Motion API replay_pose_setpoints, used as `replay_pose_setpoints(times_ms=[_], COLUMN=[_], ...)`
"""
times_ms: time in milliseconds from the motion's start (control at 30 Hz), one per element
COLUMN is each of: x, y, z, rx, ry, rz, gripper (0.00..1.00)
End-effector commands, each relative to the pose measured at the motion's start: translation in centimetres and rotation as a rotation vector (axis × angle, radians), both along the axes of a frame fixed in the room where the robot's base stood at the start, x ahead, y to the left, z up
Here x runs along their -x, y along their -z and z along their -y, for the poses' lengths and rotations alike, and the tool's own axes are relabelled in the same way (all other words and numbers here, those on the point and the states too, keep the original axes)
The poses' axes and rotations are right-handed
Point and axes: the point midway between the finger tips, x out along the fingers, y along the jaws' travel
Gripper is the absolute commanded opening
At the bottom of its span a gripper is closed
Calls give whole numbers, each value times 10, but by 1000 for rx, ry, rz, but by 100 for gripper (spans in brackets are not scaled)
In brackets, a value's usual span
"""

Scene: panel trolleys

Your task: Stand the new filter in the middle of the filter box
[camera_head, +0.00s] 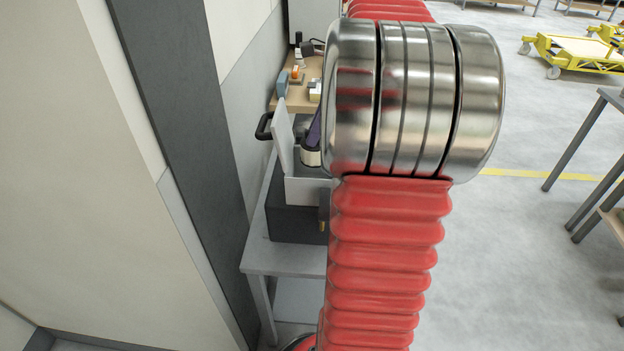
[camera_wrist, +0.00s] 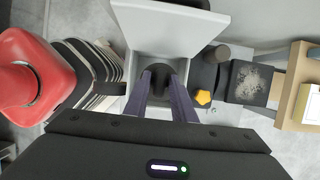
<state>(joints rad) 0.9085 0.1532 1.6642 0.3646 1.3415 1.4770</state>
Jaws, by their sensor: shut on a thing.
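The filter box (camera_head: 305,190) is a pale open box on a dark block, its lid (camera_head: 283,135) standing up at the left. It also shows in the wrist view (camera_wrist: 138,64), its open inside under my gripper. My gripper (camera_wrist: 166,82) is shut on the new filter (camera_wrist: 161,72), a round piece with a dark top between the two purple fingers. In the head view, the filter (camera_head: 311,158) shows as a pale cylinder with a dark band at the box opening, partly behind my arm. I cannot tell whether its base touches the box floor.
The box's block (camera_head: 292,215) stands on a grey trolley (camera_head: 275,260) beside a wall. A wooden shelf (camera_head: 290,102) with small items lies behind. In the wrist view, a yellow knob (camera_wrist: 204,97) and a dusty grey piece (camera_wrist: 250,83) sit right of the box.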

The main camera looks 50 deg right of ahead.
Motion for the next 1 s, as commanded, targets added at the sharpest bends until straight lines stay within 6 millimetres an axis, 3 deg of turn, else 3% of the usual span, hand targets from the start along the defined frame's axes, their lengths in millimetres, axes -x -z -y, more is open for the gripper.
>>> replay_pose_setpoints(times_ms=[333,767,1000], x=[0,-1,-1], y=[51,59,85], z=[-1,-1,-2], rx=[-3,-1,-3], ry=[-2,-3,-3], rz=[-2,-1,-1], gripper=[0,0,0])
